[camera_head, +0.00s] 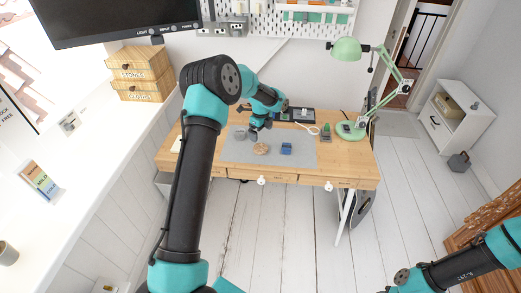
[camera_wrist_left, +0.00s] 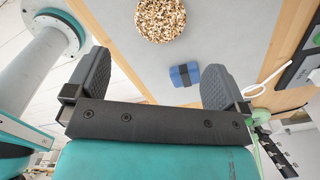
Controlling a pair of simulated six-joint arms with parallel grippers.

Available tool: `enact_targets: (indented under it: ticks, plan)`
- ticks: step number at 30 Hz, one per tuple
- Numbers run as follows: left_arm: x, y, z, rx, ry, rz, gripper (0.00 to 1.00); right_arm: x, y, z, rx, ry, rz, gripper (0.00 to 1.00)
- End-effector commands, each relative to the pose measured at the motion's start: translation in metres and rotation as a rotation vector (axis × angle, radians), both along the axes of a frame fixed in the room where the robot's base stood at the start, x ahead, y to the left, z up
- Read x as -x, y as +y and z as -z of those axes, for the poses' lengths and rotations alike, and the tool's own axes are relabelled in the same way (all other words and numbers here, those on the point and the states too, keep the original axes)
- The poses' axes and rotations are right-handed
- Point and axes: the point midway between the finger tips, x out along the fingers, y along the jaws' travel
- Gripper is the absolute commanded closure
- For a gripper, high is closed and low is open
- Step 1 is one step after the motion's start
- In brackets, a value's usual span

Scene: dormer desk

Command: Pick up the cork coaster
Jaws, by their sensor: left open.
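The cork coaster (camera_head: 261,149) is a round, speckled tan disc lying on the grey mat (camera_head: 303,157) on the desk. In the left wrist view the coaster (camera_wrist_left: 160,19) shows at the top, beyond the fingertips and apart from them. My left gripper (camera_wrist_left: 150,72) is open, with nothing between its fingers. In the head view the left gripper (camera_head: 255,132) hangs over the mat, just behind the coaster. My right arm shows at the lower right of the head view, but its gripper is out of the picture.
A blue block with a dark band (camera_head: 286,148) lies right of the coaster; it also shows in the left wrist view (camera_wrist_left: 184,75). A green lamp (camera_head: 360,130) stands at the desk's right end. A white cable loop (camera_head: 313,130) lies behind the block. The mat's right part is clear.

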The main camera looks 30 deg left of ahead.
Motion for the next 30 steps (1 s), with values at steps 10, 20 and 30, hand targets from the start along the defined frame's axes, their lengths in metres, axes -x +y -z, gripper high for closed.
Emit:
enact_targets:
  ticks: [10, 20, 30]
  plan:
    - [0.0, 0.0, 0.041, 0.0, 0.0, -0.001, 0.0, 0.0, 0.0, 0.0, 0.0, 0.0, 0.0, 0.57]
    - [0.0, 0.0, 0.043, 0.0, -0.001, -0.001, 0.0, 0.0, 0.0, 0.0, 0.0, 0.0, 0.0, 0.57]
    - [0.0, 0.006, 0.08, 0.001, 0.001, -0.001, 0.0, 0.0, 0.0, 0.0, 0.0, 0.0, 0.0, 0.57]
